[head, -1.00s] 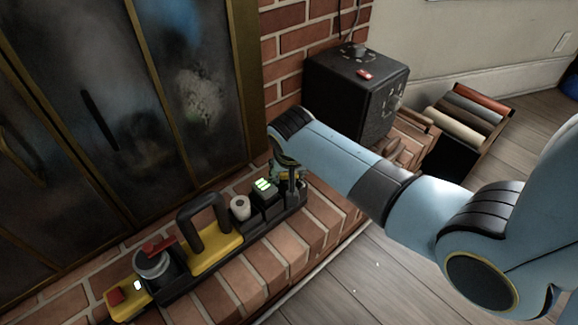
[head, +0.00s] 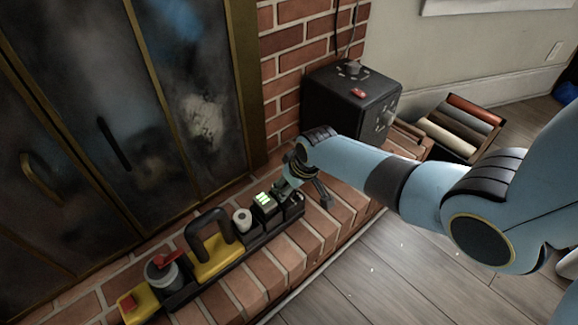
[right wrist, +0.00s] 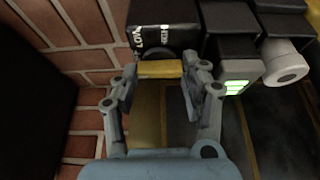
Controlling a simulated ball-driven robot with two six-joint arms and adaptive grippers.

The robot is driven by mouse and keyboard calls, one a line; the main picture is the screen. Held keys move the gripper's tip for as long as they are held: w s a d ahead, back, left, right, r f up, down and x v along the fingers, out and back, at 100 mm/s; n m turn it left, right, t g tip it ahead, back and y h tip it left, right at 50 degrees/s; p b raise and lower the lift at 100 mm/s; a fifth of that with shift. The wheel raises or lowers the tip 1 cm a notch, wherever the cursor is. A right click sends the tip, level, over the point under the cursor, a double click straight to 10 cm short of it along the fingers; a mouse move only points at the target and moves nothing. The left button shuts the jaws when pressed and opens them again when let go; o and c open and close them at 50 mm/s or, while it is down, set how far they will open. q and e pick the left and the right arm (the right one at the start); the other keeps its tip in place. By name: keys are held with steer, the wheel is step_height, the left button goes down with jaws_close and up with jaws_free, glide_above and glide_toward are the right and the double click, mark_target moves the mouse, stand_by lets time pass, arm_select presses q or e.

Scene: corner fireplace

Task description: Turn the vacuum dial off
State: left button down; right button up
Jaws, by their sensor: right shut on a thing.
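A long black and yellow vacuum unit (head: 213,266) lies on the brick hearth in the head view. My right gripper (head: 286,187) is at its far right end, where my wrist hides much of the contact. In the right wrist view, my right gripper (right wrist: 162,77) is shut on a short yellow bar (right wrist: 160,69), which looks like the dial's grip. The bar sits in front of a black block (right wrist: 160,38) with white lettering that I can only partly read. The dial's exact setting cannot be told. My left gripper is not in view.
Beside the gripper are a lit green display (head: 263,200) and a white cylinder (head: 243,220). A black handle (head: 207,232) and a red lever (head: 169,258) stand further left. A black box (head: 352,98) with knobs stands behind.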

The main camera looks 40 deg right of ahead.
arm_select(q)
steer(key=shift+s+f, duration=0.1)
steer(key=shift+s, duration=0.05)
arm_select(e)
steer(key=o, duration=0.9)
steer(key=shift+r, duration=0.1)
steer(key=v, duration=1.1)
steer(key=shift+s+r, duration=0.1)
steer(key=shift+r, duration=0.25)
